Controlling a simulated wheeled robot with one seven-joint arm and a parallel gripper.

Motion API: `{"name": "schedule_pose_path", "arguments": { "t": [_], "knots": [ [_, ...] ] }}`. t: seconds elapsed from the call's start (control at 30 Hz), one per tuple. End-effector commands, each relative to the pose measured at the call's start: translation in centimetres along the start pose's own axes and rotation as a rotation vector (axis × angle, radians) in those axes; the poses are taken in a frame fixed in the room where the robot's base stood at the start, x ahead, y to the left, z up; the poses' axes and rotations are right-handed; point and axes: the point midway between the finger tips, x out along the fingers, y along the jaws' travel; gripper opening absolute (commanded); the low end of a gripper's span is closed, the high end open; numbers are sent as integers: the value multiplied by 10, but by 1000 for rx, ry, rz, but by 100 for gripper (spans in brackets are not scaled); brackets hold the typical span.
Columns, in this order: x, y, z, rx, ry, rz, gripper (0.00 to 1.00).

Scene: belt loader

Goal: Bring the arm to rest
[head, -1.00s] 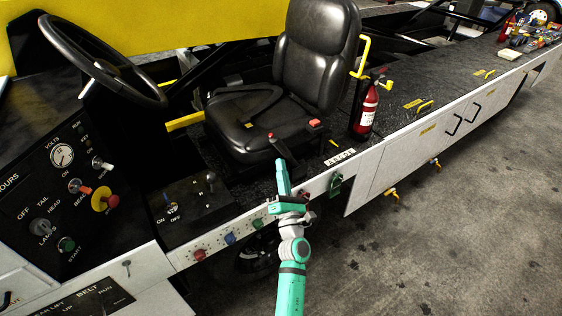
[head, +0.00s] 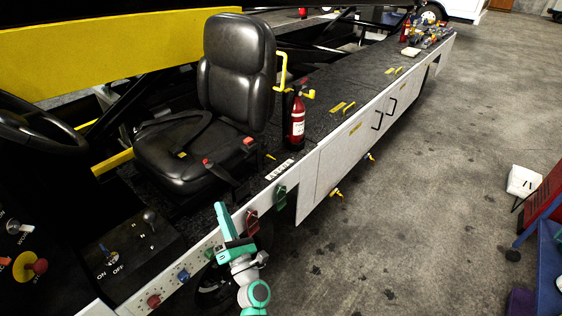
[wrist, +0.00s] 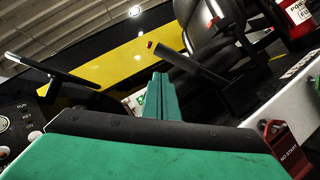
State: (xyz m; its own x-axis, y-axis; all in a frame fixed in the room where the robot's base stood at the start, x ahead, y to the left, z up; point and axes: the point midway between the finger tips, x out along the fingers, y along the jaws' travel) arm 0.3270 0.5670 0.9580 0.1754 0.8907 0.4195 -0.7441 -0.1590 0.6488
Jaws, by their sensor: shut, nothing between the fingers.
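My gripper (head: 223,221) is at the lower middle of the head view, in front of the belt loader's white side panel (head: 322,189). Its teal fingers point up and are closed together with nothing between them. In the wrist view the shut fingers (wrist: 160,97) stand upright in the middle. Behind them are the black seat (wrist: 203,70) and a dark lever (wrist: 190,62). I see a gap of unclear depth between the fingertips and the loader. My arm's lower part runs out of the bottom of the head view.
The seat also shows in the head view (head: 238,80). A red extinguisher (head: 297,122) stands right of it. Red and green handles (head: 252,221) sit on the panel close to my gripper. The floor (head: 400,220) to the right is open up to a blue and red cart (head: 548,225).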

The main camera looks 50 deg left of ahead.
Motion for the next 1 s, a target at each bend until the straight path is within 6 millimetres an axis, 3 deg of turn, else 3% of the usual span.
{"name": "schedule_pose_path", "arguments": {
  "t": [0.23,0.37,0.47,0.7,1.0],
  "knots": [
    [-2,1,-1,16,-4,-3,0],
    [-24,-7,10,112,-58,-44,0],
    [-57,-17,28,251,-145,-101,0],
    [-163,-39,72,625,-425,-221,0],
    [-302,-35,105,1031,-810,-278,0]
  ]
}}
